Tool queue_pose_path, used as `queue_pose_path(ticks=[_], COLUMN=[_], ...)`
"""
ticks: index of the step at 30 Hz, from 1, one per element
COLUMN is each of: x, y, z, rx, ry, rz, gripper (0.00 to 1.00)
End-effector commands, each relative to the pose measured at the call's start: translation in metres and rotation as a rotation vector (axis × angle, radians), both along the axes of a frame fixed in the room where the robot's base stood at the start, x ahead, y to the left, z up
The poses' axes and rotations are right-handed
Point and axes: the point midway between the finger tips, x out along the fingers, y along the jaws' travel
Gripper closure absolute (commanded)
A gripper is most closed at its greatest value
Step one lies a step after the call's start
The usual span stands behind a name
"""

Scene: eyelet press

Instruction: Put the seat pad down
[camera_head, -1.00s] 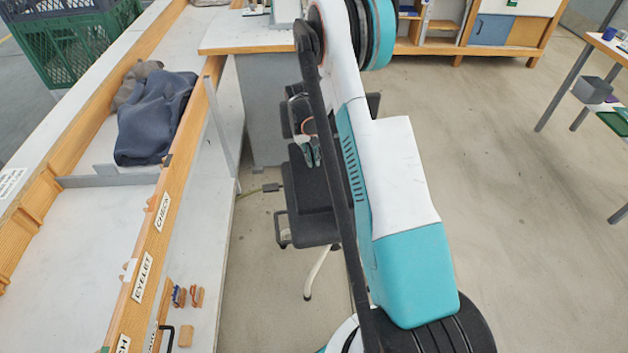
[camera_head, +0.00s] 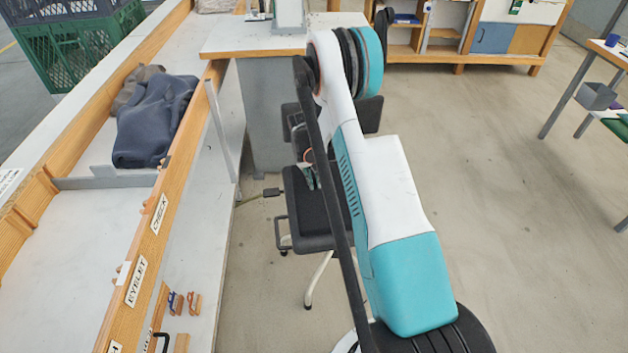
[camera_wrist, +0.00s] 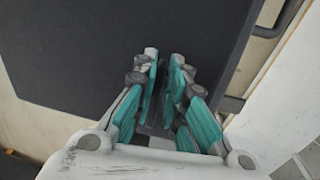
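A swivel chair stands left of my arm in the head view, with a grey seat edge (camera_head: 318,243). A black pad-like surface (camera_head: 307,208) shows over the seat; I take it for the seat pad, partly hidden by my arm. In the wrist view a large flat dark surface (camera_wrist: 70,50) fills the upper left, beneath my fingers. My gripper (camera_wrist: 165,58) has its teal fingers close together with a narrow gap. A dark strip shows in the gap; whether it is gripped cannot be made out. In the head view my gripper (camera_head: 309,177) is over the seat.
A long wooden-edged bench (camera_head: 160,215) runs along the left, with a dark cloth (camera_head: 155,120) on it. A white-topped table (camera_head: 255,40) stands behind the chair. The floor at right is open.

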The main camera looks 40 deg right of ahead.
Motion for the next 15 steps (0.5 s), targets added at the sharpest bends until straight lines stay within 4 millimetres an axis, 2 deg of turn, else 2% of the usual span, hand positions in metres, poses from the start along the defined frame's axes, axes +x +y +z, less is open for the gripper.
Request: queue_pose_path(ticks=[11,15], x=[0.0001,0.0007], y=[0.0001,0.0011], z=[0.0009,0.0098], rx=[0.000,0.000], ry=[0.000,0.000], rz=[0.000,0.000], gripper=[0.70,0.70])
